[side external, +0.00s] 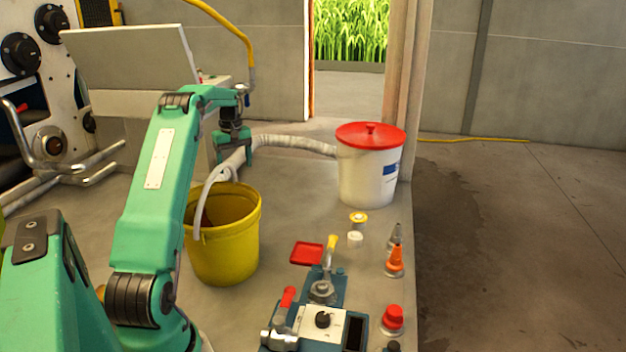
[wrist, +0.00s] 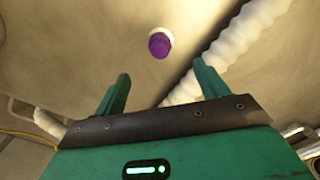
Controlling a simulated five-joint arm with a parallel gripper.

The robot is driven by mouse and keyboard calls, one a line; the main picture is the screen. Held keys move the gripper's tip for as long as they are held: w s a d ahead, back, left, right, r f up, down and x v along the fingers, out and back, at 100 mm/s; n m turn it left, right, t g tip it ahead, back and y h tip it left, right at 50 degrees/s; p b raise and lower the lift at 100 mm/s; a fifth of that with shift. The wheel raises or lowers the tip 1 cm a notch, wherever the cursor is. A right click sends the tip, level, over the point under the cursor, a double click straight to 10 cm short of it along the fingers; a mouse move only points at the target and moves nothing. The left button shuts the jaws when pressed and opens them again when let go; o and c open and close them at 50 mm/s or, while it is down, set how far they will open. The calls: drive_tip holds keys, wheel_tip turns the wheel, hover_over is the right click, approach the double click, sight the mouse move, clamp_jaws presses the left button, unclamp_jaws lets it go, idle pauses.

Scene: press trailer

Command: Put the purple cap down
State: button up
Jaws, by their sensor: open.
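The purple cap (wrist: 159,46) shows in the wrist view with a white round part around its upper edge. It appears beyond the fingertips of my gripper (wrist: 163,72), roughly between them and apart from both. The two green fingers are spread with nothing between them. In the side view my gripper (side external: 235,158) is above and behind the yellow bucket, pointing down. I cannot make out the purple cap in that view.
The yellow bucket (side external: 223,256) stands close in front of my gripper. A pale ribbed hose (side external: 292,141) runs behind it and crosses the wrist view (wrist: 232,45). A white bucket (side external: 367,180) with a red lid stands right. A blue-grey press (side external: 318,315) and small bottles are in front.

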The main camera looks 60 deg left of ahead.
idle(0.4)
drive_tip(key=w+d+r+m+t, duration=0.1)
drive_tip(key=w+d+r+m, duration=0.15)
drive_tip(key=d+r, duration=0.45)
drive_tip(key=w+d+r+m+y, duration=0.1)
drive_tip(key=d+r+m, duration=0.2)
drive_tip(key=d, duration=0.8)
drive_tip(key=w+d+r+m+t, duration=0.1)
drive_tip(key=d+r+m, duration=0.3)
drive_tip(key=d, duration=0.5)
drive_tip(key=s+d+r+m+t, duration=0.1)
drive_tip(key=s+d+m, duration=0.15)
drive_tip(key=d, duration=0.45)
drive_tip(key=s+d+r+m+t, duration=0.1)
drive_tip(key=s+d+r, duration=0.1)
drive_tip(key=s+d, duration=0.3)
drive_tip(key=s+d+f+m+t+h, duration=0.1)
drive_tip(key=s+d+f+m, duration=0.4)
drive_tip(key=s+d, duration=0.4)
drive_tip(key=shift+d+t, duration=0.3)
drive_tip(key=shift+d, duration=0.75)
